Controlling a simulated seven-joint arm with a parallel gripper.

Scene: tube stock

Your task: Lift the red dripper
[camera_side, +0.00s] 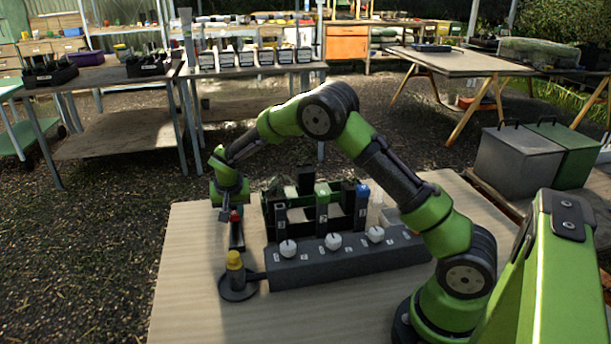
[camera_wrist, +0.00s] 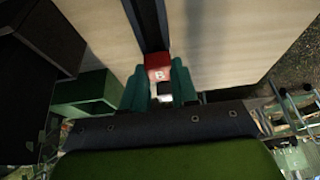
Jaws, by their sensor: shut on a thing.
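The red dripper has a red top (camera_side: 235,216) and a long dark body, and hangs upright below my gripper (camera_side: 232,206) at the left of the wooden table. In the wrist view its red cap (camera_wrist: 157,68) with a white letter sits between the two green fingers of my gripper (camera_wrist: 161,88). The fingers are shut on it. The dark body runs away from the camera, over the pale tabletop. I cannot tell clearly whether its lower end touches the table.
A dark rack (camera_side: 302,212) holds green-topped (camera_side: 322,192) and blue-topped (camera_side: 362,193) drippers to the right. In front is a dark console (camera_side: 345,262) with three white knobs. A yellow-topped piece (camera_side: 234,260) stands on a round black base. The table's left front corner (camera_side: 185,300) is bare.

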